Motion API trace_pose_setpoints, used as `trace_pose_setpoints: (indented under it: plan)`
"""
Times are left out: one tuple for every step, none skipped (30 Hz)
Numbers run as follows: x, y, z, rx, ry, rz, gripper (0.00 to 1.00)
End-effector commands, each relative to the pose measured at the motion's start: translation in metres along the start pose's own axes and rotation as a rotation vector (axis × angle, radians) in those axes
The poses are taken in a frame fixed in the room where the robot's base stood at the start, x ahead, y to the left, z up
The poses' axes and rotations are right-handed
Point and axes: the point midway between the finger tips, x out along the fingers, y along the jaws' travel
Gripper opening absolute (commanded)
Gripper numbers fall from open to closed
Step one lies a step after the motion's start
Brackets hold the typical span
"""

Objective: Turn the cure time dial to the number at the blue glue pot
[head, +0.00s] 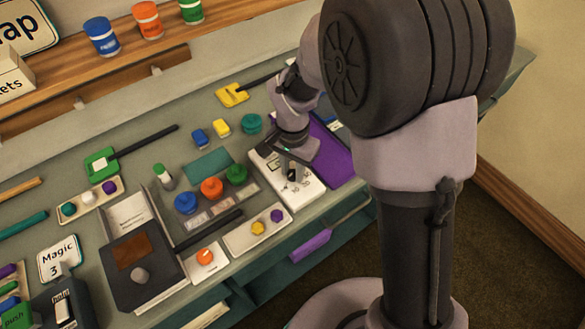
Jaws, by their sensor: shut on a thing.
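The cure time dial is a small dark knob (291,175) on a white panel (278,196) with printed numbers, some readable as 30 and 20. My gripper (289,168) comes down over the knob from above and is shut on it. The fingers partly cover the knob, so its exact pointing direction cannot be told. The blue glue pot (185,203) stands to the left, in a row with an orange pot (211,188) and a green pot (236,174). Small labels lie in front of the pots, but the number at the blue one is too small to read.
A dark bar (208,230) and a white tray with yellow and purple knobs (257,231) lie in front of the pots. A dark box (140,265) stands at the left.

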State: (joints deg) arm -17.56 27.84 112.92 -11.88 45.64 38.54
Motion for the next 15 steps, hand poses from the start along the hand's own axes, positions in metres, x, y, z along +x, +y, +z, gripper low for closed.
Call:
trace_pose_setpoints:
  plan:
    - [-0.0005, 0.0, 0.0, -0.008, 0.0, 0.0, 0.0]
    - [-0.0006, 0.0, 0.0, -0.017, 0.0, 0.0, 0.0]
    - [-0.0008, 0.0, 0.0, -0.031, 0.0, 0.0, 0.0]
    - [-0.0009, 0.0, 0.0, -0.043, 0.0, 0.0, 0.0]
    - [-0.001, 0.0, 0.0, -0.059, 0.0, 0.0, 0.0]
    - [-0.0011, -0.0001, -0.0001, -0.08, 0.0, 0.0, 0.0]
    - [-0.0012, -0.0001, -0.0001, -0.1, 0.0, 0.0, 0.0]
    - [-0.0013, -0.0001, -0.0001, -0.121, 0.0, 0.0, 0.0]
    - [-0.0014, 0.0, -0.0001, -0.151, 0.0, 0.0, 0.0]
    - [-0.0015, 0.0, 0.0, -0.175, 0.0, 0.0, 0.0]
    - [-0.0016, 0.0001, 0.0, -0.201, 0.0, 0.001, 0.0]
    - [-0.0018, 0.0001, 0.0, -0.237, -0.001, 0.001, 0.0]
    - [-0.0019, 0.0001, 0.0, -0.265, -0.001, 0.001, 0.0]
    - [-0.002, 0.0, 0.0, -0.294, 0.0, 0.001, 0.0]
    - [-0.0022, 0.0, -0.0001, -0.332, 0.0, 0.0, 0.0]
